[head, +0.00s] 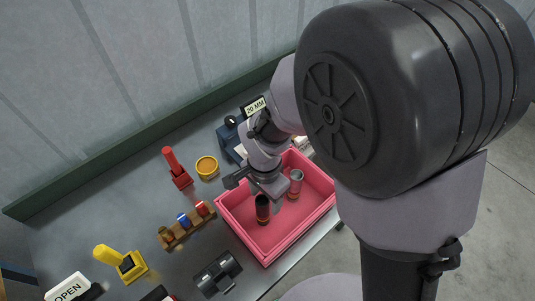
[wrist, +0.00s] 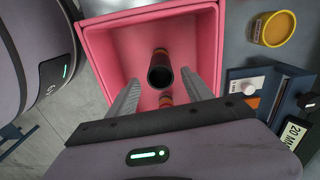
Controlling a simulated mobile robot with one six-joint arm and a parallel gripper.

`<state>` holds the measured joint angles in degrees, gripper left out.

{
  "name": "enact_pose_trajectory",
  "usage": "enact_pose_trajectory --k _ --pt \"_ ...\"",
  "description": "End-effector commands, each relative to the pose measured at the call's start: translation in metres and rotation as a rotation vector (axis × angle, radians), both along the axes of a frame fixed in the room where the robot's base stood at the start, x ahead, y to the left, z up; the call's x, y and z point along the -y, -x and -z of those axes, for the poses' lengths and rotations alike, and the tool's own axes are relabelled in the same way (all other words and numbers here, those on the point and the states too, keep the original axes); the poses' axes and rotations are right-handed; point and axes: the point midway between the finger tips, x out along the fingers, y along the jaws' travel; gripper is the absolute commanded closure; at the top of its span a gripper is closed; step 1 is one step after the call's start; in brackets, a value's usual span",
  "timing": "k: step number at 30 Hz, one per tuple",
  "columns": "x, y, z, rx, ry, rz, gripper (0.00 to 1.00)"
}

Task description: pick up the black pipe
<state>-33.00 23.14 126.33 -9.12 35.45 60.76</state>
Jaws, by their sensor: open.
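The black pipe (head: 262,209) stands upright in the pink bin (head: 277,253), with an orange band near its base. In the wrist view the black pipe (wrist: 160,74) shows its open dark end towards the camera. My gripper (wrist: 160,82) is open, its two grey fingers to either side of the pipe in the picture. I cannot tell whether the fingertips reach down beside it. In the head view my gripper (head: 268,188) is above the bin, close to the pipe's top. No contact is visible.
A grey pipe (head: 296,183) stands in the bin right of the black one. Left of the bin are a wooden rack (head: 187,226) with coloured pieces, a dark grey clamp-like part (head: 217,273), a yellow tool (head: 121,262), a red tool (head: 177,168) and a yellow round container (head: 207,167).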

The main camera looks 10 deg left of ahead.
Motion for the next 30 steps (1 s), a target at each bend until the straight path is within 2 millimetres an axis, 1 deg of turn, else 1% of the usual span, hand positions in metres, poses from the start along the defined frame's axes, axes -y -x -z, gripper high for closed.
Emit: enact_pose_trajectory --k 1,5,9,12,15,20,21,23,27,29,30 --pt "0.0 0.001 0.013 -0.003 0.002 0.0 0.41" --pt "0.0 0.001 0.026 -0.001 0.0 0.001 0.41" --pt "-0.004 0.005 0.055 -0.003 0.002 0.0 0.41" --pt "-0.004 0.005 0.071 -0.001 0.0 0.0 0.41" --pt "-0.004 0.004 0.077 -0.001 0.0 0.001 0.41" --pt "-0.004 0.004 0.075 0.0 0.0 0.001 0.41" --pt "-0.004 0.004 0.075 0.001 -0.001 0.001 0.45" --pt "-0.004 0.004 0.075 0.001 -0.001 0.001 0.57" --pt "-0.005 0.004 0.075 0.001 -0.001 0.001 0.84" --pt "-0.005 0.004 0.075 0.001 -0.001 0.001 0.96" --pt "-0.005 0.004 0.075 0.001 -0.001 0.001 1.0"
